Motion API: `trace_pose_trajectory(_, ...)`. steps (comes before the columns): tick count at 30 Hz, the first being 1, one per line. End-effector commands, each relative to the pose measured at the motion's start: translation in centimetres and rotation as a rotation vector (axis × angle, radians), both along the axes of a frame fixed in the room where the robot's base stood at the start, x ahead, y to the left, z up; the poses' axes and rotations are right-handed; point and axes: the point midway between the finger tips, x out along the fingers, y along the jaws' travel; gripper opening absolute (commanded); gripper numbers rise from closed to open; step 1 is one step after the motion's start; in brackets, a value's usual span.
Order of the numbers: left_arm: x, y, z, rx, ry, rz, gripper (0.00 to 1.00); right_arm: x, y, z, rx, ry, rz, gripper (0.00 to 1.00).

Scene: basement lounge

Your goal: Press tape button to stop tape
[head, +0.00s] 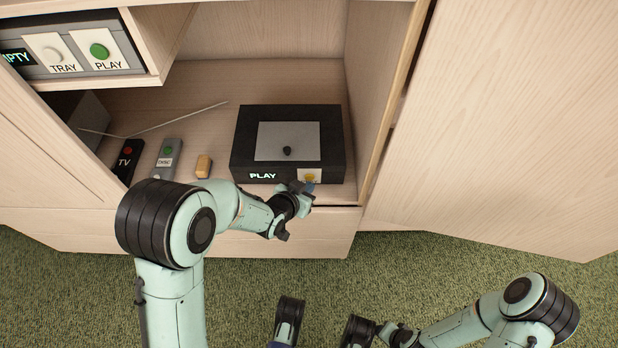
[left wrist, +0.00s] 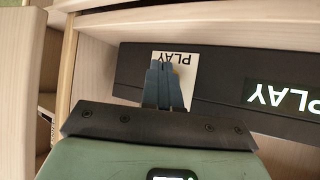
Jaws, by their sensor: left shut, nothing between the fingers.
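The tape deck (head: 240,150) is a black box with a grey top panel, standing on the cabinet shelf. Its lit display (head: 263,176) reads PLAY, also upside down in the left wrist view (left wrist: 282,97). The tape button (head: 310,177) is yellow-orange on a pale label at the deck's front right. My left gripper (head: 309,187) is shut and empty, its blue fingertips right at that label. In the left wrist view the fingers (left wrist: 160,68) cover part of the PLAY label (left wrist: 185,62) and hide the button; contact cannot be told. My right arm (head: 465,328) is low at the right; its fingers are unclear.
On the shelf left of the deck lie a black TV remote (head: 126,158), a grey disc remote (head: 166,158) and a small tan block (head: 204,166). A disc player (head: 72,53) with TRAY and PLAY buttons sits above. The cabinet's right wall (head: 378,100) is close to the deck.

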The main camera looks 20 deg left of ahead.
Motion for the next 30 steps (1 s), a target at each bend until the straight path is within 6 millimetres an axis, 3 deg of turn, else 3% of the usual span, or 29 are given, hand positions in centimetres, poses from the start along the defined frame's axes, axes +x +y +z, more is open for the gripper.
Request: trace_pose_trajectory(30, 0.52, 0.17, 0.07, 0.0, 0.0, 0.0, 0.0, 0.01, 0.01, -0.2, 0.0, 0.0, 0.0, 0.43)
